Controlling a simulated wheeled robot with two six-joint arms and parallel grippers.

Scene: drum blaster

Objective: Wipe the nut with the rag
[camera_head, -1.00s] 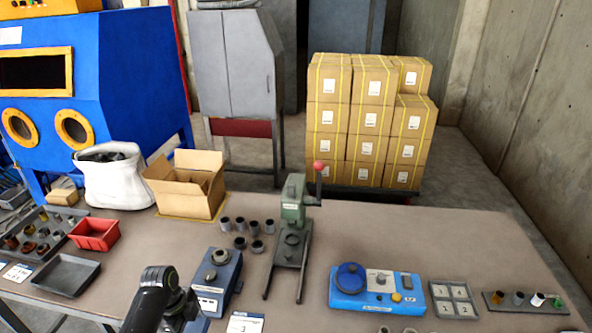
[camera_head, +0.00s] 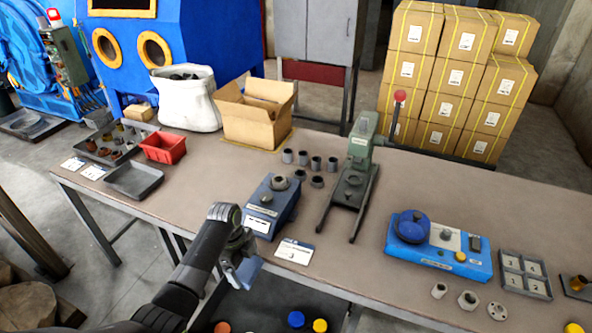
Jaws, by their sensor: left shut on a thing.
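My left gripper (camera_head: 238,258) is over the front edge of the bench, left of the middle. It is shut on a small blue-grey piece (camera_head: 248,271) that looks like the rag, hanging below the fingers. A small grey metal part (camera_head: 467,299) that looks like a nut lies at the bench's front right, well away from the left gripper. A similar small part (camera_head: 439,290) and a flat disc (camera_head: 497,311) lie beside it. My right gripper is out of view.
On the bench (camera_head: 215,165) stand a blue-grey block fixture (camera_head: 270,210), a green press (camera_head: 360,160), a blue device (camera_head: 437,250), a red bin (camera_head: 163,147) and a grey tray (camera_head: 134,180). A dark bin (camera_head: 262,312) holding coloured items is below the front edge.

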